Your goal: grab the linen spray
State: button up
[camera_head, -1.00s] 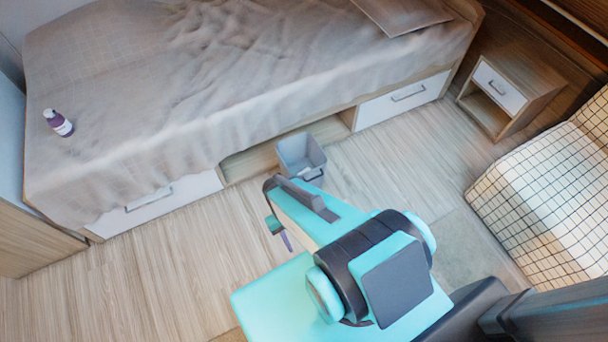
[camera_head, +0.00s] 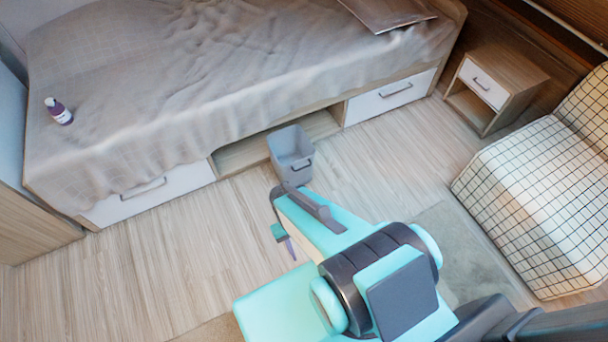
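My turquoise and black arm reaches up from the bottom of the view, over the floor in front of the bed. The end of my arm, with a small part of my gripper (camera_head: 285,238) showing, is well to the right of the bottle and apart from it. The arm hides most of the gripper, so its fingers cannot be made out.
A grey bin (camera_head: 291,155) stands at the open middle bay under the bed, just beyond my arm. Drawer fronts (camera_head: 150,195) line the bed's side. A nightstand (camera_head: 497,85) and a checked seat (camera_head: 535,190) are at right. The wood floor (camera_head: 150,270) at left is clear.

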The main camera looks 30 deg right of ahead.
aim_at(59, 112)
jog(key=k, duration=1.4)
jog(key=u, duration=0.7)
jog(key=i, duration=1)
jog(key=z, duration=0.05)
